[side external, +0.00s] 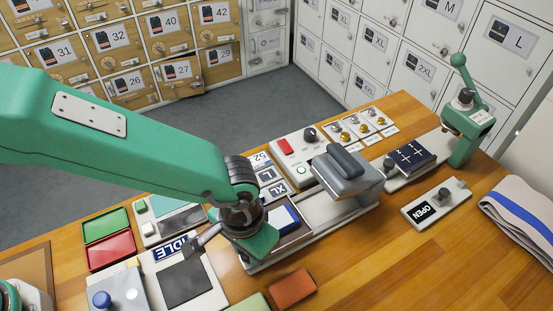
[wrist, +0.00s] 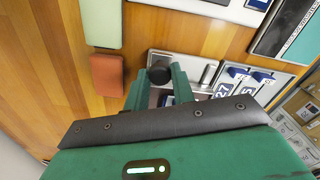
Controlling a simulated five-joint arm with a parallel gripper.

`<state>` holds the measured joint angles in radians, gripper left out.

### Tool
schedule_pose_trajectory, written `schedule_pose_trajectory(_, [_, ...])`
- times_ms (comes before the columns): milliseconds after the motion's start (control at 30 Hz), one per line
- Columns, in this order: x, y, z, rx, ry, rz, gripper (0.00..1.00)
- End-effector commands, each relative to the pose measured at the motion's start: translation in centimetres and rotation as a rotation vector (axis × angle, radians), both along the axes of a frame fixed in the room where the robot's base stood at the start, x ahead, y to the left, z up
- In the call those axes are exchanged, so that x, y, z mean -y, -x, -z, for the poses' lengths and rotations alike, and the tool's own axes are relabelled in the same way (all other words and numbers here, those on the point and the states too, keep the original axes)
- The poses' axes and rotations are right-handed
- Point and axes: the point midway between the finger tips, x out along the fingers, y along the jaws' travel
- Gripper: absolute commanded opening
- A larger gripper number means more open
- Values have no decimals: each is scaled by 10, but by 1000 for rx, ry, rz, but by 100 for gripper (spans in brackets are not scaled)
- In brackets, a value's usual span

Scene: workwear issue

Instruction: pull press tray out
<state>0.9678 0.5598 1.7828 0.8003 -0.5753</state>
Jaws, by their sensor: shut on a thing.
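The press (side external: 345,178) is a grey block with a dark handle on a pale rail. The press tray (side external: 292,236), a grey-framed slide bearing a blue and white piece, lies on the rail left of the press, clear of its head. My gripper (side external: 245,240) is low at the tray's left end and hides part of it. In the wrist view, my gripper (wrist: 160,88) has its green fingers closed on a round black knob (wrist: 159,72) at the edge of the grey plate. The knob is hidden in the side view.
A red-brown block (side external: 293,289) and a green block (side external: 248,302) lie in front of the tray. An IDLE panel with a dark pad (side external: 187,283) stands left of my gripper. An OPEN sign plate (side external: 436,204) is at right. Bare wood (side external: 400,260) lies at front right.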

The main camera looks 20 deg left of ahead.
Motion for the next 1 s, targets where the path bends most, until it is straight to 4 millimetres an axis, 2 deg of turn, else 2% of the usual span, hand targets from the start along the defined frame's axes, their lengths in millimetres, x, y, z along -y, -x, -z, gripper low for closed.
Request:
schedule_pose_trajectory(233, [1, -1, -2, 3, 3, 0, 0])
schedule_pose_trajectory(267, [1, -1, -2, 3, 4, 0, 29])
schedule_pose_trajectory(367, [1, -1, -1, 2, 3, 0, 47])
schedule_pose_trajectory(767, [1, -1, -4, 2, 3, 0, 47])
schedule_pose_trajectory(1000, [1, -1, -24, 3, 5, 0, 47])
